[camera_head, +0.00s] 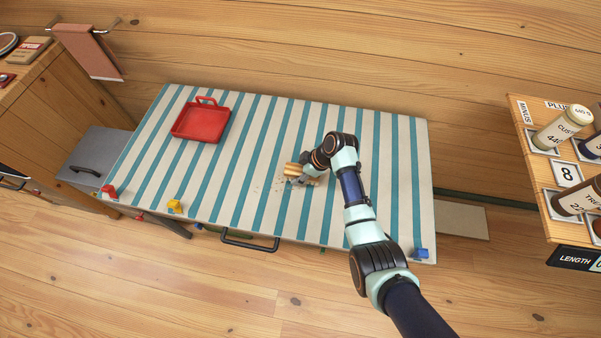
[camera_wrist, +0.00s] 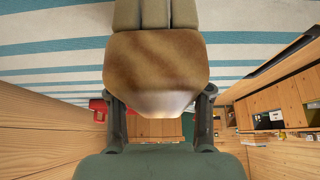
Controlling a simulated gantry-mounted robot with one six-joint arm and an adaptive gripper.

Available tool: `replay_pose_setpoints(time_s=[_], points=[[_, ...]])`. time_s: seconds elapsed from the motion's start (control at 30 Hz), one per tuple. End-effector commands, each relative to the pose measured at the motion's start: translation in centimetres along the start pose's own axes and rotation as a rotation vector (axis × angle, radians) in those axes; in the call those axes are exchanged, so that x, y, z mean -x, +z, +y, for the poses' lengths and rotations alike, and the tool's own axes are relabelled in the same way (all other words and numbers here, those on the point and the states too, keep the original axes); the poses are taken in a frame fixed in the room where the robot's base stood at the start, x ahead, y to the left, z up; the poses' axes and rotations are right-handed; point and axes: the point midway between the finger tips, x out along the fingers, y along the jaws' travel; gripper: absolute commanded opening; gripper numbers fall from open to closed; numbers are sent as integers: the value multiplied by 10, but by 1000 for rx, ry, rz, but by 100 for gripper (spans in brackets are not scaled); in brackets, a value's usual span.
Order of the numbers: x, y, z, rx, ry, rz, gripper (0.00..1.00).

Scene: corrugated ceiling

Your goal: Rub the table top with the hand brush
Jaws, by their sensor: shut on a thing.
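The table top (camera_head: 262,135) has blue-green and cream stripes and stands in the middle of the head view. My gripper (camera_head: 302,177) is low over the middle of the table, shut on the hand brush (camera_head: 293,169). In the wrist view the brush (camera_wrist: 157,70) is a brown, worn block between my two fingers (camera_wrist: 160,112), with paler parts beyond it. Small dark specks (camera_head: 282,181) lie on the stripes beside the brush. My gripper partly hides the brush, and I cannot tell whether its underside touches the table.
A red dustpan-like tray (camera_head: 201,121) lies at the table's back left. Small red (camera_head: 109,191), yellow (camera_head: 175,206) and blue (camera_head: 421,253) pieces sit along the front edge. A shelf with labelled jars (camera_head: 560,180) stands at the right.

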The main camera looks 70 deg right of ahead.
Motion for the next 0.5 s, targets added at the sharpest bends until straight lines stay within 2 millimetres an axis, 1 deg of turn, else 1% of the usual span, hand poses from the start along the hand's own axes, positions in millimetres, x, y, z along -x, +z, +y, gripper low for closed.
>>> replay_pose_setpoints(time_s=[0.03,0.2,0.33,0.5], points=[[8,-6,0,2,0,0,22],[19,-15,-2,6,-2,1,22],[24,-19,-2,8,-4,1,22],[26,-21,-3,9,-5,0,22]])
